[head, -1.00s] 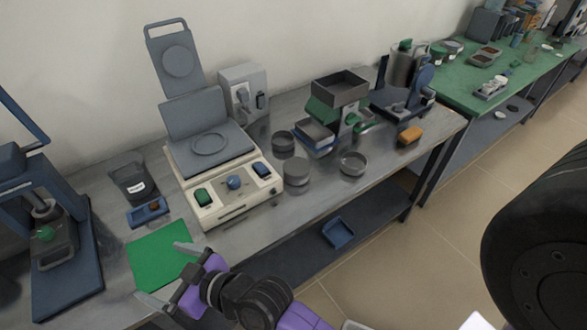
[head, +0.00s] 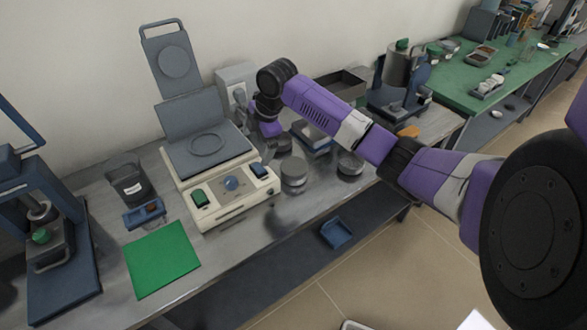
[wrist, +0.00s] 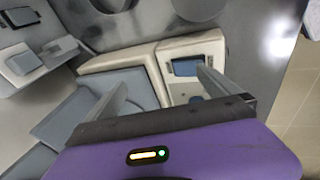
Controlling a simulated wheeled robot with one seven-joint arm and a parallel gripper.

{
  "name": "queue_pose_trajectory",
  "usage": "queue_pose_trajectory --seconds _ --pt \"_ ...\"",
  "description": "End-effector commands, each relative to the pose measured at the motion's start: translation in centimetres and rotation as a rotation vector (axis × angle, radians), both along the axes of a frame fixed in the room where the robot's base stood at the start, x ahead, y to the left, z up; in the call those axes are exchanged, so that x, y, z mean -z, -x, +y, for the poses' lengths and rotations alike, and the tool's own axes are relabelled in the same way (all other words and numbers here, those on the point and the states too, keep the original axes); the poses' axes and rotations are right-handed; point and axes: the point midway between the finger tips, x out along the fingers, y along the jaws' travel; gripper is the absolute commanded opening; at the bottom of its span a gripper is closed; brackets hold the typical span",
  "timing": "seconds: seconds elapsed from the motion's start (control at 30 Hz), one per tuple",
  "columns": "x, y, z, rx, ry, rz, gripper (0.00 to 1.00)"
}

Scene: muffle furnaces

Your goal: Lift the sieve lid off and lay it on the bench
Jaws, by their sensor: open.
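The sieve stack (head: 294,176) stands on the bench just right of the cream press-like machine, with the flat grey sieve lid (head: 294,164) on top. In the wrist view a round grey shape at the top edge, cut off, looks like this lid (wrist: 197,8). My gripper (head: 268,138) hangs above the right side of the machine, left of and behind the stack, apart from it. In the wrist view my gripper (wrist: 161,78) has its two fingers spread with nothing between them; the machine's panel shows below. The fingertips are hard to make out in the head view.
The cream machine (head: 235,205) with raised grey plates stands close on the left. A shallow round pan (head: 350,166) is right of the stack, partly under my arm. A green mat (head: 162,260) lies front left. Bare bench (head: 225,245) shows in front of the machine.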

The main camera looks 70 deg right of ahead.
Motion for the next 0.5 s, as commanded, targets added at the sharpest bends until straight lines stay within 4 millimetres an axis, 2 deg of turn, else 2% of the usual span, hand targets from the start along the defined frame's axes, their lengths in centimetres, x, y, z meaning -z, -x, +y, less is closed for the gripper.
queue_pose_trajectory --seconds 0.03,0.1,0.2,0.3,0.5 --pt "0.2 2.5 -1.6 -0.037 0.014 0.091 1.0" --pt "0.5 5.3 -2.5 -0.097 0.012 0.198 1.0" --pt "0.5 8.1 -3.2 -0.159 -0.001 0.299 1.0" --pt "0.8 9.4 -3.5 -0.189 -0.01 0.347 1.0" --pt "2.7 9.7 -3.5 -0.196 -0.013 0.356 1.0"
